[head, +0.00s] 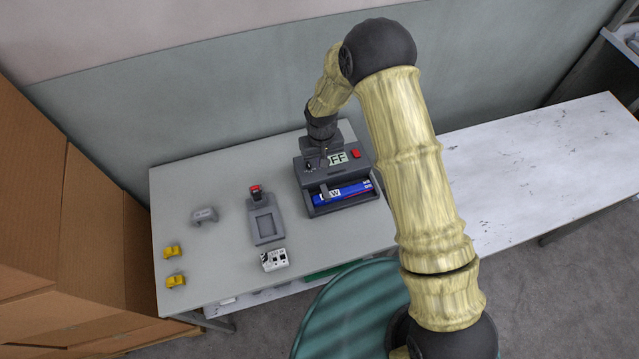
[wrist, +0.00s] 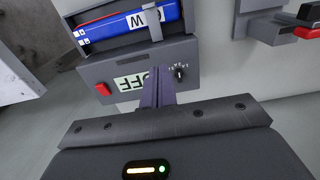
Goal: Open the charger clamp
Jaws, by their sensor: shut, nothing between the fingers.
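The charger (head: 301,175) is a dark grey box on the grey table, with a display reading OFF, a red button and a small dial. It also shows in the wrist view (wrist: 190,55). A blue battery (head: 352,190) lies in its front bay and also shows in the wrist view (wrist: 105,31). The grey clamp (wrist: 152,22) is a narrow bar lying across the battery. My gripper (wrist: 157,72) is shut and empty over the charger's panel, between the display and the dial, apart from the clamp. Its fingertips partly cover the display. Whether they touch the panel I cannot tell.
Left of the charger lie a grey cradle with a red top (head: 266,228), a white block (head: 274,260), a small grey part (head: 204,215) and two yellow parts (head: 173,251). Cardboard boxes (head: 60,220) stand at the left. A mostly bare white table (head: 540,170) is at the right.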

